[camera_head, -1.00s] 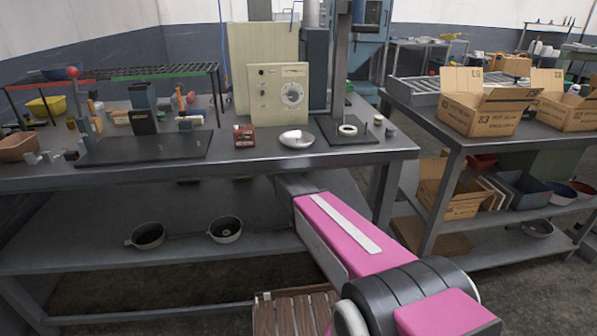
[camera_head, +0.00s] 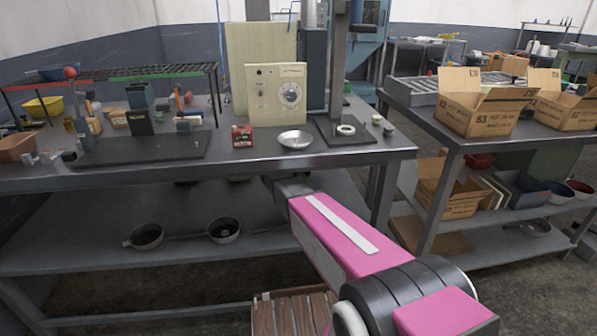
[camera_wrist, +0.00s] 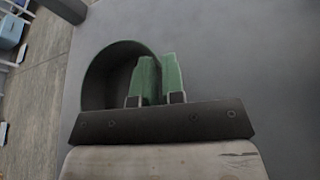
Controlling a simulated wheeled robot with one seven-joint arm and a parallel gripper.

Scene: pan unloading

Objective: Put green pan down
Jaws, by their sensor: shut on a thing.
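The green pan (camera_wrist: 108,75) shows in the wrist view as a round pan with a dark inside and a dull green rim. My gripper (camera_wrist: 159,78) has green fingers close together at the pan's right side, shut on it; the fingers hide the exact grip point. The pan is over a plain grey surface (camera_wrist: 245,60), close to its left edge. I cannot tell whether it touches that surface. In the head view my arm reaches under the bench top, which hides my gripper and the held pan.
Two dark pans (camera_head: 146,237) (camera_head: 223,230) stand on the lower shelf (camera_head: 75,245), left of my arm. The bench top (camera_head: 330,160) overhangs the arm. A wooden crate (camera_head: 295,312) is on the floor in front. A bench with cardboard boxes (camera_head: 485,105) stands at right.

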